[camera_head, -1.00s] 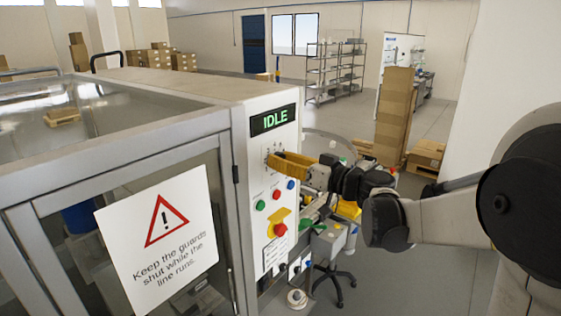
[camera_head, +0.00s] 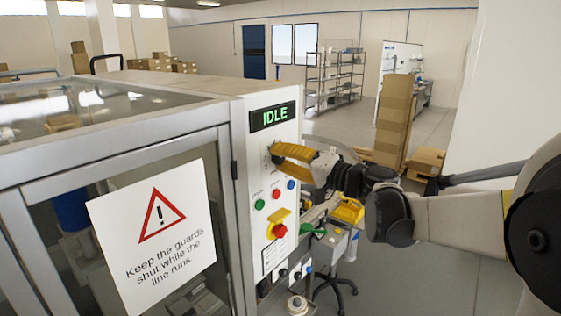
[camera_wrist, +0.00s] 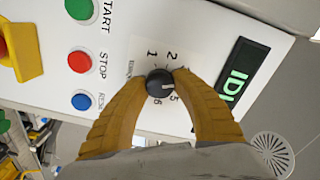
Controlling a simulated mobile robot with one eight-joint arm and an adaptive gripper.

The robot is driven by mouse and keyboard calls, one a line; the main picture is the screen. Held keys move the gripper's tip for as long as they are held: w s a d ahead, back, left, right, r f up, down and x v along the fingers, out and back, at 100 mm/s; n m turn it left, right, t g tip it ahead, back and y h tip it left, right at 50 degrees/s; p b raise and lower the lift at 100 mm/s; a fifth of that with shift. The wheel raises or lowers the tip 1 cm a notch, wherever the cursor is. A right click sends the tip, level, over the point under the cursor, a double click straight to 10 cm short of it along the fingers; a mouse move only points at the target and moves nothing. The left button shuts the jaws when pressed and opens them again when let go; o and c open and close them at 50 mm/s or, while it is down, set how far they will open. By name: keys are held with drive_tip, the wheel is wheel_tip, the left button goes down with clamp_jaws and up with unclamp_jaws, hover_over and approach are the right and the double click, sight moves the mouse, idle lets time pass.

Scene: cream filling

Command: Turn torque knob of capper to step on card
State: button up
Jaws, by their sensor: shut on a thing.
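The torque knob (camera_wrist: 159,82) is a round black knob with a pale pointer line, on the machine's white control panel (camera_head: 262,220). The wrist view shows a ring of printed numbers around it; 1, 2, 5 and 6 are readable, others are covered. The pointer aims to the right in that view, between the 2 and the 5. My gripper (camera_wrist: 161,77) has its two yellow fingers closed on either side of the knob. In the head view my gripper (camera_head: 278,154) reaches the panel from the right and hides the knob. I see no card with a step number.
The display (camera_head: 273,116) reads IDLE. Green START (camera_wrist: 79,8), red STOP (camera_wrist: 79,61) and blue (camera_wrist: 81,101) buttons sit close to the knob. A red emergency button (camera_head: 279,230) on yellow lies below. A guard door (camera_head: 209,195) with a warning sign stands left.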

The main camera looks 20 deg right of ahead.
drive_tip(key=m+b, duration=0.1)
drive_tip(key=m, duration=0.5)
drive_tip(key=m+b, duration=0.1)
drive_tip(key=m, duration=0.5)
drive_tip(key=shift+m, duration=0.3)
idle(0.4)
drive_tip(key=o, duration=1.2)
drive_tip(key=v, duration=1.2)
drive_tip(key=shift+a+f, duration=0.1)
